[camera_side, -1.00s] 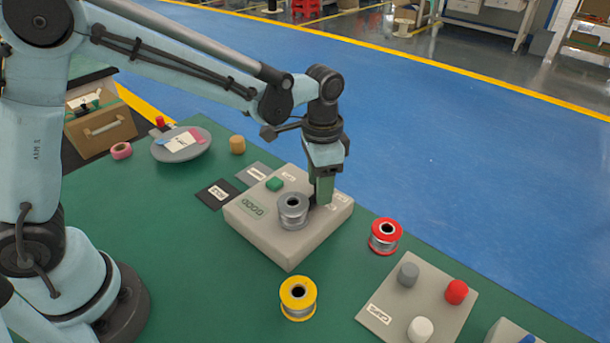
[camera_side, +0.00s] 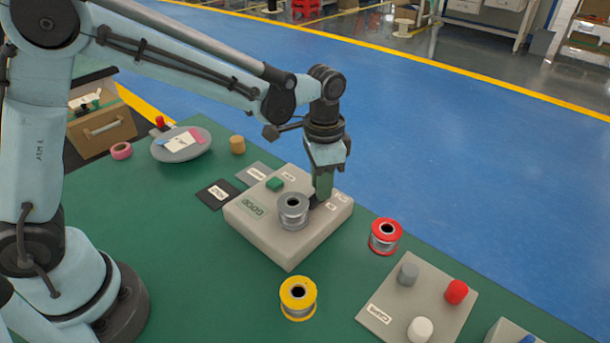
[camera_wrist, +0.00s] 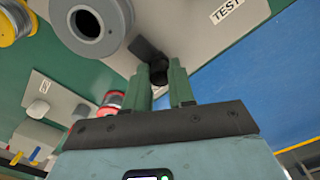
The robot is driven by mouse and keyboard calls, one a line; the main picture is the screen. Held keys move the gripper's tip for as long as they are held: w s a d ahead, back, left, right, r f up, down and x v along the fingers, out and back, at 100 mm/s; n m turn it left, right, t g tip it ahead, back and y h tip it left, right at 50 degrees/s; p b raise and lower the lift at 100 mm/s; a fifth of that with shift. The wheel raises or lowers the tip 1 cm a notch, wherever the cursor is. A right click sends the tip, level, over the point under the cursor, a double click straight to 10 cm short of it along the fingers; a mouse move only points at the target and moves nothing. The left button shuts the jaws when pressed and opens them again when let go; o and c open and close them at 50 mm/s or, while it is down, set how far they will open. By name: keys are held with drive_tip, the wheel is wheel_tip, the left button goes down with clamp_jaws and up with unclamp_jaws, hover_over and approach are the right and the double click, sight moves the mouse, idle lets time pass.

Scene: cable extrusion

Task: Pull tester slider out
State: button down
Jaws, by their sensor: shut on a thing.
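The tester is a beige box (camera_side: 285,250) on the green table, with a green button (camera_side: 275,184) and a small display (camera_side: 252,209) on top. A grey spool (camera_side: 293,212) stands on it and also shows in the wrist view (camera_wrist: 92,22). My gripper (camera_side: 322,198) points down at the tester top, right of the spool. In the wrist view, my green fingers (camera_wrist: 166,88) are shut on the black slider knob (camera_wrist: 159,72). A dark flat strip (camera_wrist: 143,50) lies between knob and spool. The fingers partly hide the knob.
A red spool (camera_side: 386,237) and a yellow spool (camera_side: 298,298) stand near the tester. A beige plate with caps (camera_side: 385,312) lies at the lower right. Behind the tester are a black labelled card (camera_side: 217,194) and a grey dish (camera_side: 168,153).

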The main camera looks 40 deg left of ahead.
drive_tip(key=shift+w, duration=1.35)
drive_tip(key=c, duration=0.9)
unclamp_jaws()
drive_tip(key=shift+c, duration=0.2)
drive_tip(key=shift+r, duration=0.1)
wheel_tip(320, 180, up, 12)
drive_tip(key=shift+s+a, duration=0.1)
drive_tip(key=shift+s, duration=0.05)
